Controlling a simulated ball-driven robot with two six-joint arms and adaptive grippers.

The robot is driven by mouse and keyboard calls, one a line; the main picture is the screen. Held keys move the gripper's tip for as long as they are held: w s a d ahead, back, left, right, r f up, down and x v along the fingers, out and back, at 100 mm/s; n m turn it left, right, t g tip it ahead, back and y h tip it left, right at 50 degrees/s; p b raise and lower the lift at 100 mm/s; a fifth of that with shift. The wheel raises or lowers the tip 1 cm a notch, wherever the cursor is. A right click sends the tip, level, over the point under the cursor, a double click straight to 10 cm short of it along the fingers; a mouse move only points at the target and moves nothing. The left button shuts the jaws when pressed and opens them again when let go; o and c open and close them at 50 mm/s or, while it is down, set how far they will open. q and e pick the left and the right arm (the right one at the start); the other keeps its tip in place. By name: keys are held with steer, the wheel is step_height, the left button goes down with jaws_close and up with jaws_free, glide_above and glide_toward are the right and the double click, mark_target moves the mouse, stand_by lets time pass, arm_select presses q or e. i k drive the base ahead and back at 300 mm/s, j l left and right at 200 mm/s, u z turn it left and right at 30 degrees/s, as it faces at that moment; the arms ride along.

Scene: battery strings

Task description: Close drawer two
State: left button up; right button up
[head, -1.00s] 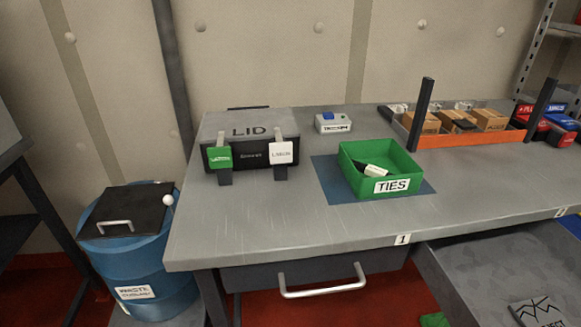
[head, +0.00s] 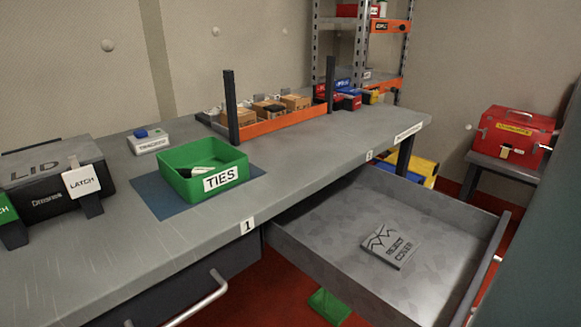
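Drawer two (head: 340,225) is pulled far out from under the bench, to the right of the label 1. Its grey tray is open to view, and a dark plate marked REJECT COVER (head: 390,246) lies inside. Its front panel and grey handle (head: 484,290) are at the lower right. A label, apparently 2 (head: 369,155), is on the bench edge above it. Drawer one (head: 165,300), under the label 1 (head: 247,226), appears shut, with its handle (head: 200,302) in view. Neither of my grippers is in view.
The bench (head: 300,165) carries a green TIES box (head: 205,171), a black LID case (head: 55,180) and an orange tray (head: 275,123). A red box (head: 515,138) stands on a side stand at the right. A dark teal surface fills the right edge. Red floor shows below.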

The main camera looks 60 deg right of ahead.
mark_target(322, 234)
steer(key=z, duration=3.05)
